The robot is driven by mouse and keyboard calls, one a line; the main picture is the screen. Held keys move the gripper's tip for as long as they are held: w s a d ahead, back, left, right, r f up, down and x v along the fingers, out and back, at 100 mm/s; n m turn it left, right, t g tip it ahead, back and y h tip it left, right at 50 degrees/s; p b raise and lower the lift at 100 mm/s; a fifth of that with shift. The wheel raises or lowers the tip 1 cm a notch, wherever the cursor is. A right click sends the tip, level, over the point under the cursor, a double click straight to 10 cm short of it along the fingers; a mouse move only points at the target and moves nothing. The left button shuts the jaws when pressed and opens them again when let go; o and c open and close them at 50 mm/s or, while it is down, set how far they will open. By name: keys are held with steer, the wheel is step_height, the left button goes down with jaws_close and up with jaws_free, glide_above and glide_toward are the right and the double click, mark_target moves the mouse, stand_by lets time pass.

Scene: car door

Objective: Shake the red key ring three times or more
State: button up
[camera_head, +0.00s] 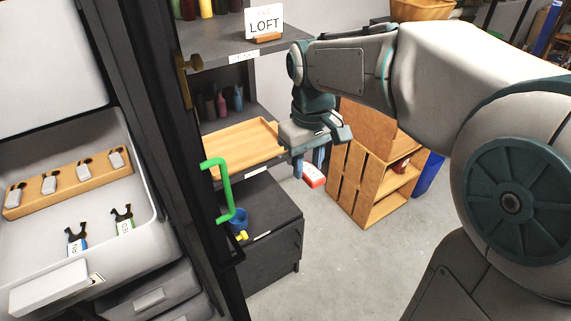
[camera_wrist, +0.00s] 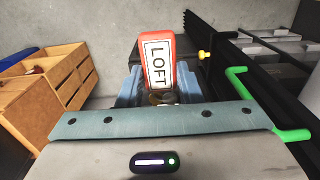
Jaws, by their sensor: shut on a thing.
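The red key ring (camera_head: 314,176), a red tag with a white label, hangs below my gripper (camera_head: 309,162) in the head view, clear of the shelf and above the floor. In the wrist view the red key ring (camera_wrist: 158,62) stands between the blue-grey fingers of my gripper (camera_wrist: 160,88), with LOFT readable on its label. My gripper is shut on it. The lower end of the key ring, between the fingers, is partly hidden by the gripper body.
A wooden tray (camera_head: 238,145) lies on the shelf left of my gripper. A LOFT sign (camera_head: 264,22) stands above. A green handle (camera_head: 222,188) sticks out from the dark door at left. A wooden crate unit (camera_head: 362,185) stands right. Open floor lies below.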

steer(key=w+d, duration=0.1)
steer(key=d, duration=0.4)
steer(key=s+a, duration=0.3)
steer(key=a, duration=0.7)
steer(key=w+d, duration=0.3)
steer(key=d, duration=0.6)
steer(key=shift+w+d+p, duration=0.2)
steer(key=shift+d+p, duration=0.1)
steer(key=shift+p, duration=0.15)
steer(key=shift+a, duration=0.1)
steer(key=s+a, duration=0.2)
steer(key=a, duration=0.7)
steer(key=shift+s+a, duration=0.15)
steer(key=shift+s, duration=0.25)
